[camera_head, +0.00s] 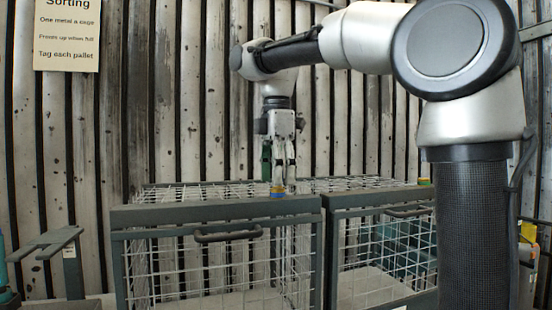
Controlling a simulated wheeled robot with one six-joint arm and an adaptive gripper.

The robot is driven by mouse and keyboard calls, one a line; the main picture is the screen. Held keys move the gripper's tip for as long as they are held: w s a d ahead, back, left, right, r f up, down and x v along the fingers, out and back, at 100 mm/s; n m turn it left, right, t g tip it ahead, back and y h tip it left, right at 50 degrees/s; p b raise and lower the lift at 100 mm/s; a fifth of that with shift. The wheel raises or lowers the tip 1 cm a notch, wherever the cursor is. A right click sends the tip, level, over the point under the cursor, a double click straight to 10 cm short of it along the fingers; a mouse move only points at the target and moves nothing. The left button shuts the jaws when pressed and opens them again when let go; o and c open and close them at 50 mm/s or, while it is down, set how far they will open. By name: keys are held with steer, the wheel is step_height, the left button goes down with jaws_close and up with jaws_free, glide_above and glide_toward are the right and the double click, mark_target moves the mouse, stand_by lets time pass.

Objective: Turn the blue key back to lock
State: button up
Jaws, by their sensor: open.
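The blue key (277,195) is a small blue and yellow-orange piece on the top front edge of the left wire cage (218,216), near its right corner. Its exact turn angle is too small to tell. My gripper (284,182) points straight down right above and beside the key. Its fingers are open and their tips overlap the key in this view, so I cannot tell whether they touch it.
A second wire cage (380,199) stands to the right, with a small yellow and green piece (424,182) on top. Both cages have dark front handles. A plank wall with a sorting sign (67,35) stands behind. A grey stand (70,252) is at left.

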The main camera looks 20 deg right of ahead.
steer(key=shift+f, duration=0.2)
steer(key=shift+c, duration=0.4)
steer(key=c, duration=1)
steer(key=n, duration=0.4)
steer(key=shift+n, duration=0.4)
